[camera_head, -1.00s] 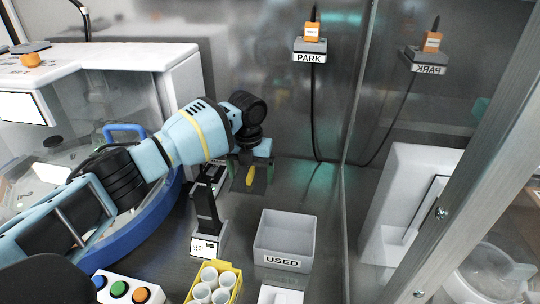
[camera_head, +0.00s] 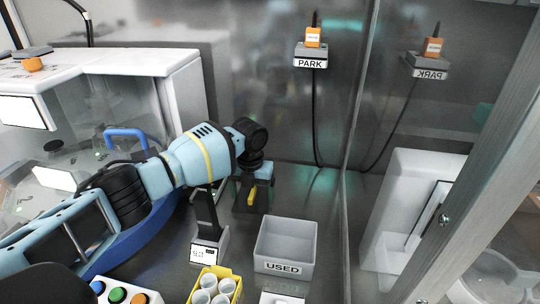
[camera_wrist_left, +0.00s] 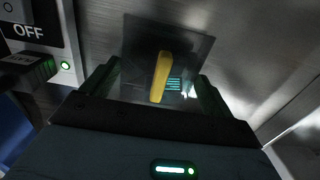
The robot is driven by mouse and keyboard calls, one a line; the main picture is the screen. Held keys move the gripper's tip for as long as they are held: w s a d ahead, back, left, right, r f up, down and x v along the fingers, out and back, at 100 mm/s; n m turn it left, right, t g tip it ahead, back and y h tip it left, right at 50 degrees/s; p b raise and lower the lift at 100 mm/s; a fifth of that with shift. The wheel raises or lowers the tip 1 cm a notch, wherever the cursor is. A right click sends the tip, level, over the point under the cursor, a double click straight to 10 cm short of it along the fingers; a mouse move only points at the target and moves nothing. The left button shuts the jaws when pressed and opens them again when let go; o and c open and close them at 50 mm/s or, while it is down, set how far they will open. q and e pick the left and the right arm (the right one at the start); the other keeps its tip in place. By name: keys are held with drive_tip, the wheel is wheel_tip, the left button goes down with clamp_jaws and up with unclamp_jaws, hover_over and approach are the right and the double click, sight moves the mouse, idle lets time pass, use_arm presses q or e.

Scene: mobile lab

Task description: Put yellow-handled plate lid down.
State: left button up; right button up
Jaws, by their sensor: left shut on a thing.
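The plate lid (camera_wrist_left: 192,48) is a clear square sheet with a yellow handle (camera_wrist_left: 161,76), seen in the left wrist view between my left gripper's fingers (camera_wrist_left: 152,88). In the head view the yellow handle (camera_head: 251,195) shows at the end of my left gripper (camera_head: 254,187), low over the dark bench behind the USED bin. My left gripper is shut on the lid. Whether the lid touches the bench or anything under it cannot be told. My right gripper is not in view.
A grey USED bin (camera_head: 285,232) stands in front of the gripper. A black upright device (camera_head: 208,222) is just left. A yellow rack (camera_head: 232,273) of white tubes is nearer. A PARK holder (camera_head: 310,62) hangs on the back wall. Bench right of the gripper is clear.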

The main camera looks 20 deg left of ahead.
sight(254, 190)
use_arm(q)
drive_tip(key=shift+f, duration=0.45)
drive_tip(key=o, duration=0.8)
drive_tip(key=shift+c, duration=0.2)
drive_tip(key=shift+r, duration=0.1)
wheel_tip(254, 190, up, 12)
drive_tip(key=w, duration=0.1)
drive_tip(key=shift+r, duration=0.25)
